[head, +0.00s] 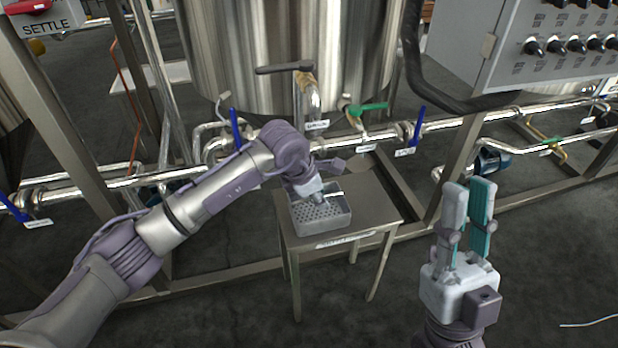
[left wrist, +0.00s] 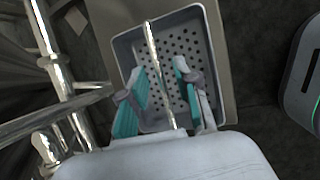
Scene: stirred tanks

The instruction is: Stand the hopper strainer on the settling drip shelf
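The hopper strainer is a grey perforated rectangular pan (head: 322,219) with a thin pale bar handle across it. It rests on the small metal table (head: 375,206), which has a label on its front edge too small to read. In the left wrist view the strainer (left wrist: 205,50) lies under my left gripper. My left gripper (head: 318,197) is down at the strainer, its teal-padded fingers (left wrist: 160,85) apart on either side of the bar handle, with gaps showing. My right gripper (head: 469,184) is open, empty and pointing up, to the right of the table.
A large steel tank (head: 290,45) stands behind the table, with pipes and a green-handled valve (head: 367,108) in front of it. A control cabinet (head: 540,45) hangs at upper right. A frame rail (head: 520,220) runs behind the table. Floor in front is clear.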

